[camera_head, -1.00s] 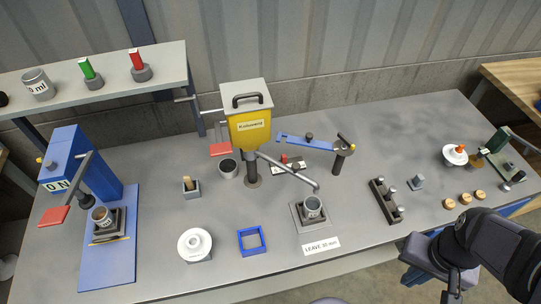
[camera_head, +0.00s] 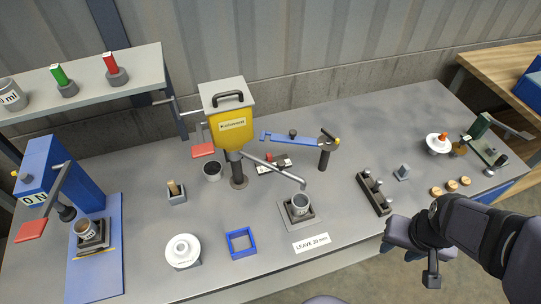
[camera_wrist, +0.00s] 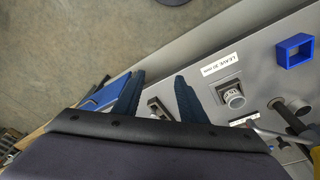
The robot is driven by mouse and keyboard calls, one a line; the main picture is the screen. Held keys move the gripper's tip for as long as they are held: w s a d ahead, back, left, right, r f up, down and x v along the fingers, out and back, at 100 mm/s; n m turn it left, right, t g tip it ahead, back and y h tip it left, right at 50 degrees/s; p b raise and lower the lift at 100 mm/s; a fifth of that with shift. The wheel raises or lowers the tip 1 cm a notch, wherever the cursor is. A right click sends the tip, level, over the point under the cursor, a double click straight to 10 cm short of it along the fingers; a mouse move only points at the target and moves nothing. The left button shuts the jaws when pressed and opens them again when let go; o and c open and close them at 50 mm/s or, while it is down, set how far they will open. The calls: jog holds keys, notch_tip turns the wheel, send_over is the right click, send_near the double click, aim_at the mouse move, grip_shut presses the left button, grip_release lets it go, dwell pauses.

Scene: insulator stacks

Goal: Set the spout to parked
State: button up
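The spout (camera_head: 273,170) is a thin grey pipe. It runs from below the yellow hopper (camera_head: 230,126) toward the lower right, and its end is above a grey cup (camera_head: 300,202) on a small square stand. The hopper stands on a dark post. My gripper (camera_head: 400,252) is at the front right, beyond the table's front edge and well apart from the spout. The wrist view shows its two blue fingers (camera_wrist: 159,78) spread apart with nothing between them. The cup also shows in the wrist view (camera_wrist: 233,98), and the spout is partly visible at the lower right.
A blue swing arm (camera_head: 288,138) on a post (camera_head: 325,155) is behind the spout. A dark block with several pegs (camera_head: 374,193) is between the cup and my arm. A label (camera_head: 311,243), blue square frame (camera_head: 241,242) and white disc (camera_head: 183,251) are near the front edge.

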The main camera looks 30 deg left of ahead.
aim_at(282, 167)
jog(key=w+a+f+n+t+y+b, duration=0.25)
jog(key=w+a+t+b, duration=0.2)
jog(key=w+a, duration=0.3)
jog(key=w+a+f+n+t+y+b, duration=0.25)
jog(key=w+a+t+b, duration=0.2)
jog(key=w+a, duration=0.35)
jog(key=s+a+r+n+y+b, duration=0.1)
jog(key=a+r+y+b, duration=0.1)
jog(key=a, duration=0.3)
jog(key=s+a+r+n+t+y+b, duration=0.1)
jog(key=a+r+y+b, duration=0.1)
jog(key=a, duration=0.3)
jog(key=s+a+r+n+t+y+b, duration=0.1)
jog(key=s+a+r+y+b, duration=0.1)
jog(key=a+y, duration=0.2)
jog(key=shift+a+r+n, duration=0.1)
jog(key=shift+a+n, duration=0.3)
jog(key=shift+a, duration=0.2)
jog(key=s, duration=0.1)
jog(key=s+a+f+g, duration=0.1)
jog(key=s+f+y, duration=0.1)
jog(key=shift+a+f+n, duration=0.1)
jog(key=shift+a+n, duration=0.15)
jog(key=shift+n, duration=0.05)
jog(key=p+x, duration=0.2)
jog(key=x, duration=0.5)
jog(key=shift+w+a, duration=0.25)
jog(key=shift+w, duration=0.05)
